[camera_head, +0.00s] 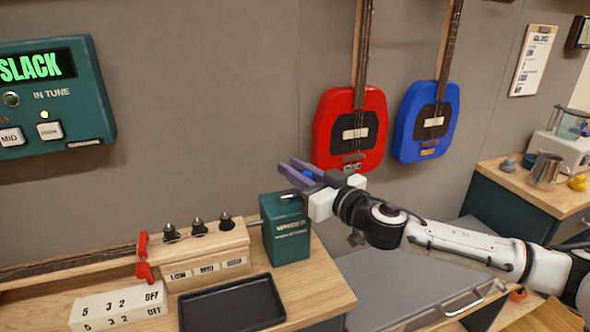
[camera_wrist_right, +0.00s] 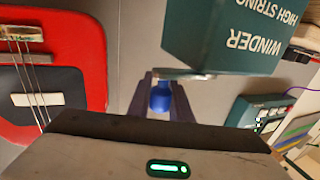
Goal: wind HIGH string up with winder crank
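The green winder box (camera_head: 287,230) stands on the bench at the right end of the wooden tuning-peg block (camera_head: 205,257). Its lettering, WINDER and HIGH STRING, shows in the right wrist view (camera_wrist_right: 232,38). A metal crank arm (camera_wrist_right: 183,74) with a blue knob (camera_wrist_right: 161,97) sticks out of the box. My right gripper (camera_head: 300,173) is above the box, its fingers on both sides of the blue knob, seemingly closed on it; the knob fills the gap in the right wrist view (camera_wrist_right: 162,100). The tuner display (camera_head: 37,66) reads SLACK. My left gripper is out of view.
A black tray (camera_head: 232,304) and a white block marked 5, 3, 2, OFF (camera_head: 118,306) sit in front of the peg block. Red (camera_head: 350,130) and blue (camera_head: 426,121) guitars hang on the wall behind my right arm. A side counter (camera_head: 535,188) stands at right.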

